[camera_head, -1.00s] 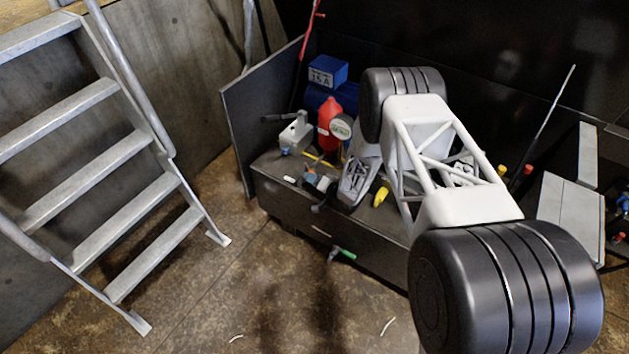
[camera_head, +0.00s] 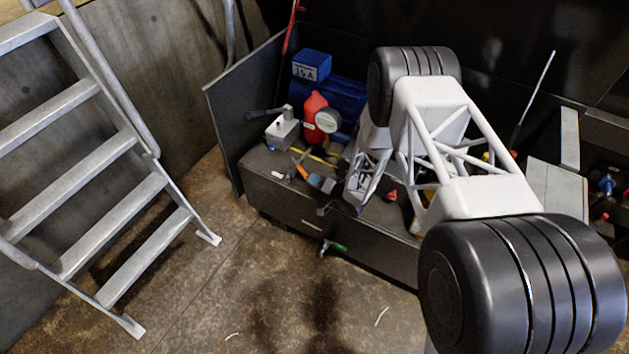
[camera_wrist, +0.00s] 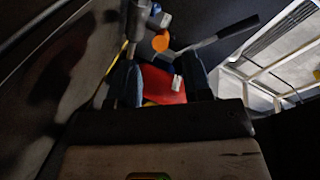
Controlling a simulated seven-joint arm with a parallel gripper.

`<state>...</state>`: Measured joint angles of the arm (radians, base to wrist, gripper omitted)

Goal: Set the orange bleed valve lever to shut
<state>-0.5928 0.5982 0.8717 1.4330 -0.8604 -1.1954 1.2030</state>
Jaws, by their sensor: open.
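A small orange piece that looks like the lever (camera_head: 302,172) lies beside blue and grey fittings on the dark bench in the head view. Its exact angle is too small to tell. In the wrist view an orange round shape (camera_wrist: 160,41) shows beyond my fingers; I cannot tell if it is the same part. My gripper (camera_wrist: 160,86) is open, with dark fingers at either side of a red shape in the wrist view. No contact with the orange piece is visible. In the head view my white arm hides part of the bench.
On the bench (camera_head: 275,200) stand a red bottle (camera_head: 314,112), a round gauge (camera_head: 328,121), a grey box with a dark handle (camera_head: 282,130) and a blue unit (camera_head: 345,97). A green-handled tap (camera_head: 335,246) sticks out in front. Metal stairs (camera_head: 105,195) stand left; the floor between is open.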

